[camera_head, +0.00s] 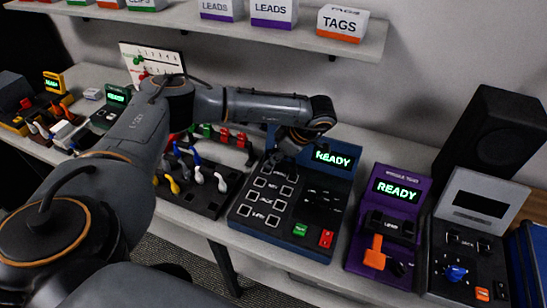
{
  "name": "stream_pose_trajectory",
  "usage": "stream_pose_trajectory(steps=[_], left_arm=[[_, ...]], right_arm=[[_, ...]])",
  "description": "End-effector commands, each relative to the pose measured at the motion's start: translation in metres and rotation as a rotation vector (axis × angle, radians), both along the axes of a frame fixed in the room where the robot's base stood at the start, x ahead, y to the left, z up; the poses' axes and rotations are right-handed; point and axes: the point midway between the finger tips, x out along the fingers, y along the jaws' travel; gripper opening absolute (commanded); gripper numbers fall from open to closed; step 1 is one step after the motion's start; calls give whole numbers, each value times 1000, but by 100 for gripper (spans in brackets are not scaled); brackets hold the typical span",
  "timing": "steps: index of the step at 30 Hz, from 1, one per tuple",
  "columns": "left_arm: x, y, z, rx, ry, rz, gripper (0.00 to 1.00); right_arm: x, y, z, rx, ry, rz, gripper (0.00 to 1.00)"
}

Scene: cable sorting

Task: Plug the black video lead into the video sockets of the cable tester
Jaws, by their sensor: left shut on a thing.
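The cable tester (249,228) is a dark blue-grey console in the middle of the bench. Its screen (334,158) glows READY. White-framed labelled sockets (268,190) fill its left half, darker sockets its right half, and a green and a red button sit at its front. My left gripper (283,151) is above the tester's back left part, beside the screen, shut on a dark thing. I take that to be the black video lead, but its plugs and cable do not show clearly against the dark gripper. My right gripper is not in view.
A dark rack (205,205) of coloured leads stands left of the tester. A purple device (361,245) with an orange lever, a grey device (485,190) and a black speaker (495,130) stand to the right. A shelf (200,22) with boxes overhangs the back.

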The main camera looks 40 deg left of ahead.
Motion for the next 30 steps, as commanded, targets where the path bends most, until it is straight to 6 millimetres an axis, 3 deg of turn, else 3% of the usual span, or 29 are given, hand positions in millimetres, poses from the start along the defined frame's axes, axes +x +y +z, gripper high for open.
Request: stream_pose_trajectory(steps=[30], left_arm=[[0, 0, -10, 0, 0, 0, 0]], right_arm=[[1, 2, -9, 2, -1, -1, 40]])
